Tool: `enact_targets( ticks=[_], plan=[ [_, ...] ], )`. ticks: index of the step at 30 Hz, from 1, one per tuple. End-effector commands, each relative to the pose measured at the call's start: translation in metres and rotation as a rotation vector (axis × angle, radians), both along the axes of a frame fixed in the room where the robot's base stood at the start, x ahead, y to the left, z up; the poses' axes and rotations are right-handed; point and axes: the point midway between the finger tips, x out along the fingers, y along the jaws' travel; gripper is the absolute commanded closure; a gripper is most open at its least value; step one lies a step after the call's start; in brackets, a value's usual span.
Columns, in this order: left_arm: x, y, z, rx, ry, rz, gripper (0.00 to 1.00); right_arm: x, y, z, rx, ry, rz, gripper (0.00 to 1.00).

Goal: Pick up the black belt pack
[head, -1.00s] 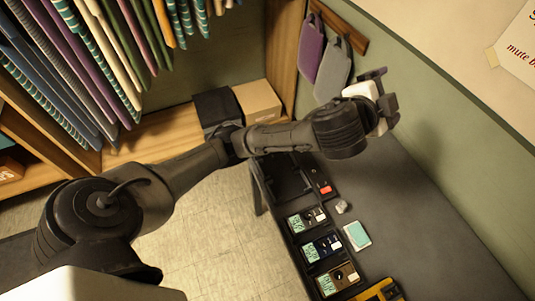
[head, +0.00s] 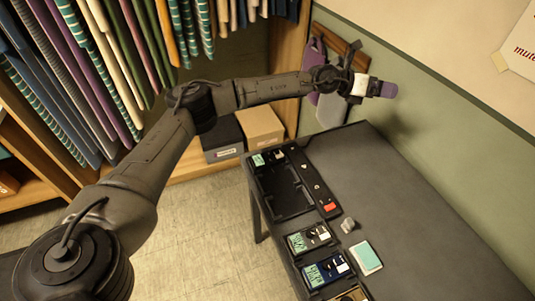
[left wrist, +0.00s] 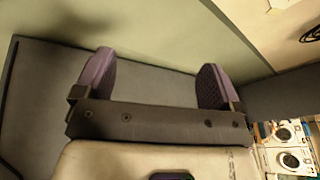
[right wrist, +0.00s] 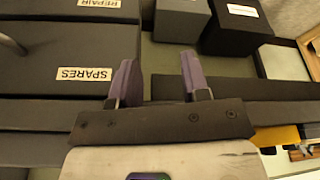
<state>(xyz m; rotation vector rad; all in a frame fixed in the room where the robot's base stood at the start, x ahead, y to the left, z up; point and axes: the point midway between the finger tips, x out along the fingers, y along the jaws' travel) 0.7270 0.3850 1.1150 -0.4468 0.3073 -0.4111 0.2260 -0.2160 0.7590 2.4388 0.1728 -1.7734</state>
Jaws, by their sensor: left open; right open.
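A dark, black-looking belt pack (head: 310,238) with a pale green screen sits in the charging tray on the table. A blue pack (head: 325,270) sits nearer, then a brownish one (head: 350,296) cut by the frame edge. Another dark pack (head: 262,160) with a pale green screen lies at the tray's far end. My left gripper (head: 383,89) is open and empty, high by the green wall beyond the table. Its purple fingers show apart in the left wrist view (left wrist: 155,82). My right gripper (right wrist: 158,80) is open and empty, with dark boxes in front of it.
The black charging tray (head: 287,197) has empty slots and a red button. A grey lump (head: 348,225) and a teal-topped block (head: 366,257) lie beside it. The table's right side (head: 430,210) is clear. Boxes marked SPARES (right wrist: 70,75) and REPAIR show in the right wrist view.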

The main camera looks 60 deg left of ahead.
Motion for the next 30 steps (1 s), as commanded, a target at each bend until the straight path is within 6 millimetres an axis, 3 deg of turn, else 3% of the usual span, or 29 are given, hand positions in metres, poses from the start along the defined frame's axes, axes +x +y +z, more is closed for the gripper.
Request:
enact_targets(
  ticks=[3, 6, 12, 16, 21, 30],
  plan=[
    [-0.009, 0.023, -0.054, 0.18, 0.205, -0.037, 0.11, 0.0, 0.0, 0.0, 0.0, 0.0, 0.0, 0.57],
    [-0.024, 0.046, -0.091, 0.315, 0.384, -0.064, 0.11, 0.0, 0.0, 0.0, 0.0, 0.0, 0.0, 0.57],
    [-0.068, 0.093, -0.139, 0.53, 0.745, -0.106, 0.11, 0.0, -0.001, 0.0, -0.002, 0.0, 0.001, 0.57],
    [-0.104, 0.116, -0.153, 0.638, 0.979, -0.136, 0.11, 0.0, -0.001, 0.0, -0.005, 0.0, 0.003, 0.57],
    [-0.146, 0.134, -0.156, 0.738, 1.24, -0.184, 0.11, 0.0, -0.002, 0.0, -0.007, 0.0, 0.005, 0.57],
    [-0.188, 0.142, -0.147, 0.781, 1.503, -0.26, 0.11, 0.0, -0.002, 0.0, -0.007, 0.0, 0.004, 0.57]
  ],
)
